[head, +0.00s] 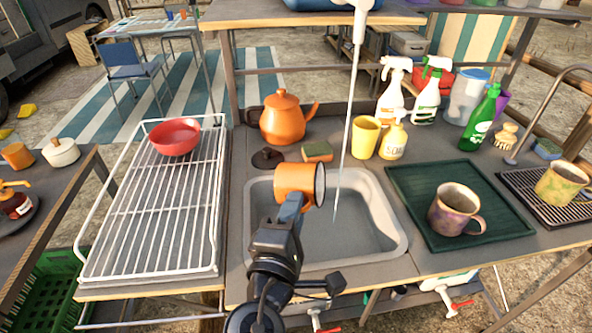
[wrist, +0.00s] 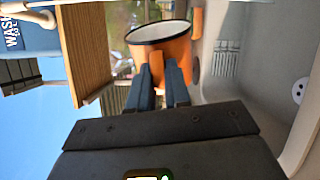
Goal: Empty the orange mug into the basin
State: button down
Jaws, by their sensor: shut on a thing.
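The orange mug (head: 296,180) is tipped on its side above the left part of the grey basin (head: 395,238), its dark-rimmed mouth facing right in the head view. My gripper (head: 292,204) is shut on it. In the wrist view the fingers (wrist: 163,78) pinch the handle of the mug (wrist: 172,48), and its pale inside shows a little. The basin wall and a drain (wrist: 298,90) show at the right there. I cannot tell whether anything is left inside the mug. No falling contents show.
An orange teapot (head: 285,118), a sponge (head: 318,151) and a yellow cup (head: 365,137) stand behind the basin. A green tray (head: 410,180) with a purple mug (head: 456,209) lies right. A wire rack (head: 150,225) with a red bowl (head: 175,137) lies left.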

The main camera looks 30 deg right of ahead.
jog(key=r+n+p, duration=0.1)
jog(key=n+p, duration=0.1)
jog(key=p, duration=0.1)
jog(key=n+p, duration=0.1)
jog(key=p, duration=0.2)
jog(key=shift+r+n, duration=0.35)
jog(key=shift+n, duration=0.05)
jog(key=shift+f+n, duration=0.2)
jog(key=shift+n, duration=0.4)
jog(key=shift+r+n, duration=0.25)
jog(key=shift+n, duration=0.85)
jog(key=n, duration=0.2)
jog(key=r+n, duration=0.1)
jog(key=n, duration=0.1)
jog(key=shift+r+n, duration=0.1)
jog(key=shift+n, duration=0.2)
jog(key=n, duration=0.2)
jog(key=r+n, duration=0.1)
jog(key=n, duration=0.1)
